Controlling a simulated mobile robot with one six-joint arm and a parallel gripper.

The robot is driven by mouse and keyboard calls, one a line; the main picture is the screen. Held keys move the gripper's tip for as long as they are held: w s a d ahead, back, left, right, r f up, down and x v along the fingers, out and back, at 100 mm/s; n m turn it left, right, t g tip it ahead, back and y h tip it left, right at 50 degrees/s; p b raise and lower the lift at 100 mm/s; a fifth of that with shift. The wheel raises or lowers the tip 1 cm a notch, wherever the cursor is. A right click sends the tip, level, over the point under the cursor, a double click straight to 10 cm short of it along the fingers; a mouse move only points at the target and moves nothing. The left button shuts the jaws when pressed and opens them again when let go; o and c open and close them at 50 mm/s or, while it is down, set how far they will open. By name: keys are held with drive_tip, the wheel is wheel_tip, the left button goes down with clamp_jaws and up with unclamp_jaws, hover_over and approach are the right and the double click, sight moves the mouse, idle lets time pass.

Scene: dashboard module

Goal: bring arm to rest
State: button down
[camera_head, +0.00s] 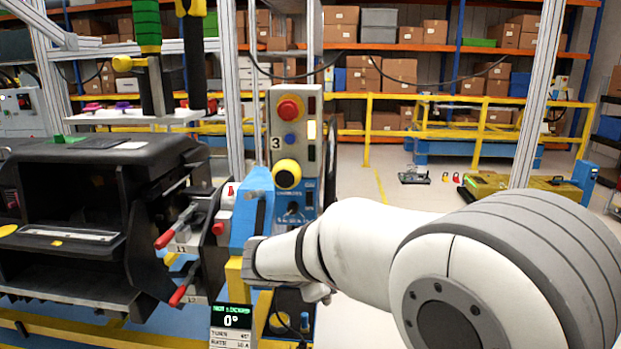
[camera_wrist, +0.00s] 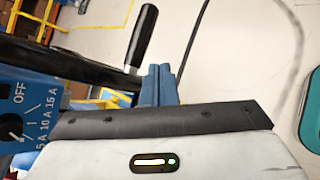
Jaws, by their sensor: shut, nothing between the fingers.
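My gripper (camera_wrist: 158,85) shows in the wrist view as two blue fingers pressed together, with nothing between them. A black crank-like handle (camera_wrist: 142,36) stands just behind and left of the fingers; I cannot tell whether they touch it. In the head view my white arm reaches from the lower right to the middle, and its end is beside the blue and yellow fixture. The fingers cannot be made out there. The black dashboard module (camera_head: 95,160) sits at the left on its stand.
A grey control panel (camera_head: 292,150) with a red button and a yellow knob stands behind the arm's end. A small display (camera_head: 232,317) reads 0°. Red-tipped levers (camera_head: 165,238) stick out beside the module.

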drive_tip(key=s+d+r+m+g+y+p, duration=0.15)
drive_tip(key=s+d+m+g, duration=0.25)
drive_tip(key=s+d+m, duration=0.4)
drive_tip(key=s+d+m+y+p, duration=0.1)
drive_tip(key=s+m+y+p, duration=0.1)
drive_tip(key=s+m, duration=0.3)
drive_tip(key=s+d+m+g+y+p, duration=0.1)
drive_tip(key=s+m+y, duration=0.3)
drive_tip(key=s, duration=0.6)
drive_tip(key=shift+s+d+m+p, duration=0.15)
drive_tip(key=shift+d+m+p, duration=0.25)
drive_tip(key=shift+m, duration=0.8)
drive_tip(key=shift+s+f, duration=0.1)
